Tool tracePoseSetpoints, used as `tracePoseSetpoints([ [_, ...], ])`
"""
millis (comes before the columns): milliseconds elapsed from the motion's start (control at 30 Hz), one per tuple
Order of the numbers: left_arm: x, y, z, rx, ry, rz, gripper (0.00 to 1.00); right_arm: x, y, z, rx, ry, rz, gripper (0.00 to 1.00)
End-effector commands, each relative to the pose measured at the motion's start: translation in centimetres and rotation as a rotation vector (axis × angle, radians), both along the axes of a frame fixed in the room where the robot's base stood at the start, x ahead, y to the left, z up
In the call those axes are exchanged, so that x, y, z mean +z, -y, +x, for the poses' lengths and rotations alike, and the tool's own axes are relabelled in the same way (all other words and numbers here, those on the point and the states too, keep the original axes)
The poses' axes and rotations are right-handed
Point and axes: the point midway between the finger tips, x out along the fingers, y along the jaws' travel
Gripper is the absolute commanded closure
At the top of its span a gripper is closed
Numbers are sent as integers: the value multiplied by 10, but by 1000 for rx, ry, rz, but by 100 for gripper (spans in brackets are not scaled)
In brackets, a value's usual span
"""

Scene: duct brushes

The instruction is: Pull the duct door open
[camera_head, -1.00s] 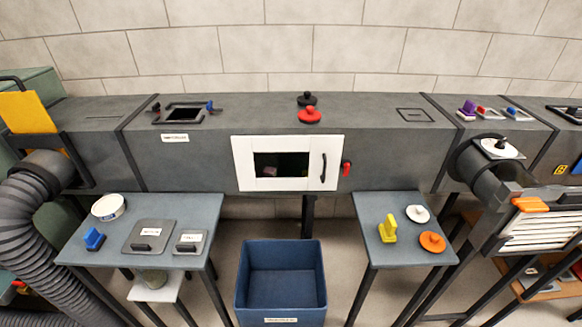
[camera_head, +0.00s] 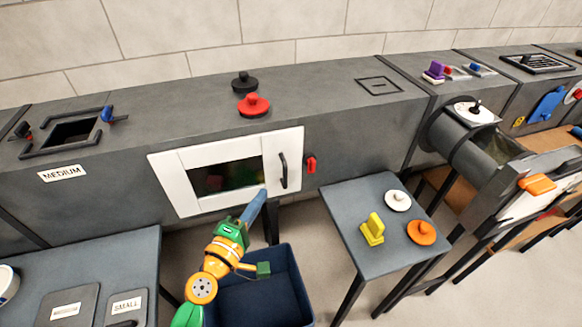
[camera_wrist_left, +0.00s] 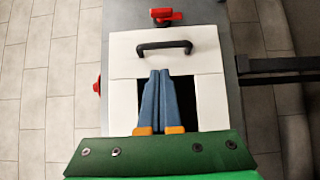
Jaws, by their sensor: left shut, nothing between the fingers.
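The white duct door (camera_head: 271,155) with a dark window is shut in the front of the grey duct. Its black upright handle (camera_head: 283,171) is at the door's right side. A red latch (camera_head: 311,163) sits on the duct just right of the door. In the left wrist view, the handle (camera_wrist_left: 164,47) and red latch (camera_wrist_left: 167,16) lie beyond my fingertips. My left gripper (camera_head: 263,193) is shut and empty, in front of the door's lower part, apart from the handle. It also shows in the left wrist view (camera_wrist_left: 159,74), over the window. My right gripper is not in view.
A blue bin (camera_head: 290,255) stands below the door, partly behind my left arm. The right side table (camera_head: 345,208) holds yellow, white and orange pieces. A left table (camera_head: 120,262) holds labelled plates. Red and black knobs (camera_head: 253,105) sit on the duct top.

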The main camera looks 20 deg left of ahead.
Motion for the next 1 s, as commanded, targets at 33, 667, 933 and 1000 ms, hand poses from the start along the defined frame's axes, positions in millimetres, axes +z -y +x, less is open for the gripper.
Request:
tracePoseSetpoints([
  [33, 4, 1, 9, 0, 2, -1, 100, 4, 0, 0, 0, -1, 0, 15],
  [667, -1, 10, 89, -2, -3, 5, 100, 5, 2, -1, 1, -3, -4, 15],
  [933, -2, 10, 88, -3, -3, 5, 100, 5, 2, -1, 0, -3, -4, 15],
  [1000, -2, 11, 88, -10, -3, 6, 100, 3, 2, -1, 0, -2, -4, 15],
])
